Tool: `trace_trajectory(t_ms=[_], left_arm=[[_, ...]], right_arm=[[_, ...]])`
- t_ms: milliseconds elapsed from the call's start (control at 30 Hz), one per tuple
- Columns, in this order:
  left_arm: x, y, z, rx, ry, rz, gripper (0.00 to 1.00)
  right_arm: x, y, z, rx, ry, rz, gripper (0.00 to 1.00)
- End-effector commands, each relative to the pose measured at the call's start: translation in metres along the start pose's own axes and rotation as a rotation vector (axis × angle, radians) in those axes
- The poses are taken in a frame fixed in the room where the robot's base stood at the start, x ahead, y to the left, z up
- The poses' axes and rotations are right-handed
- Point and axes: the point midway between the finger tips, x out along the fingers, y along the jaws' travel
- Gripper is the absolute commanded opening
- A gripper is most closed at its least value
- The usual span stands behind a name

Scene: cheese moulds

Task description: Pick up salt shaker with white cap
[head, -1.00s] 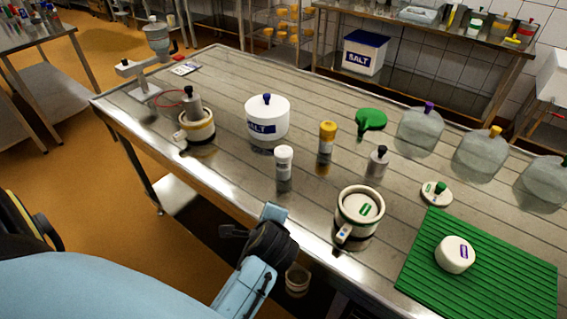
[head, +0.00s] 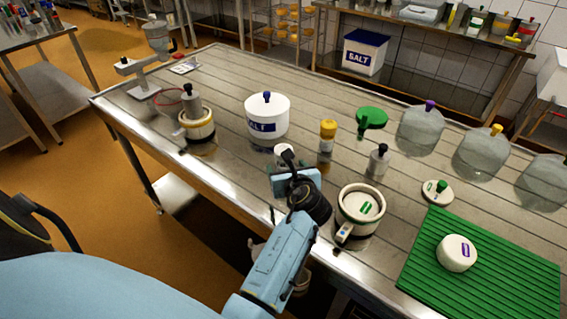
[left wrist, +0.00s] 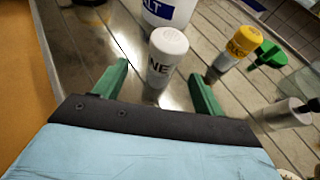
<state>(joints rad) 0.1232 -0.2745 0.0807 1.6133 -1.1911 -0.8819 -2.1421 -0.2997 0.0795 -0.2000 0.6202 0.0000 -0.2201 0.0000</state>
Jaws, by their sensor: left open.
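The salt shaker with the white cap (left wrist: 166,57) stands upright on the steel table in the left wrist view, with part of a dark label showing. In the head view only its white top (head: 284,149) shows, as my left gripper (head: 292,172) hides the rest. In the left wrist view my left gripper (left wrist: 160,92) is open, with one green finger on each side and the shaker between and beyond the fingertips. It does not appear to touch the shaker. My right gripper is not in view.
A yellow-capped shaker (head: 328,135) stands right of the white-capped one, with a white SALT pot (head: 267,118) behind. A green mat (head: 480,262) bears a white cheese-like round (head: 457,253).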

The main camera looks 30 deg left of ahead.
Motion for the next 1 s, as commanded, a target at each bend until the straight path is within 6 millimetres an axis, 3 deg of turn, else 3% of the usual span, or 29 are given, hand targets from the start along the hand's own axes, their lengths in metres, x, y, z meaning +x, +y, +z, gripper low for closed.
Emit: trace_trajectory(t_ms=[233, 500, 800, 1000], left_arm=[[0.02, -0.003, -0.001, -0.004, 0.0, -0.001, 0.7], [0.057, -0.008, -0.003, -0.003, 0.001, -0.001, 0.7], [0.061, -0.007, -0.003, -0.003, 0.002, -0.001, 0.7], [0.061, -0.007, -0.003, -0.003, 0.002, -0.001, 0.44]], right_arm=[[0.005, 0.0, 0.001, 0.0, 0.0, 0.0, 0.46], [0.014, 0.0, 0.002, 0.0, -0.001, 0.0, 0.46], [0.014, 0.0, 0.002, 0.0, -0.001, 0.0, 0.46], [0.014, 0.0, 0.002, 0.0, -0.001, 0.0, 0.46]])
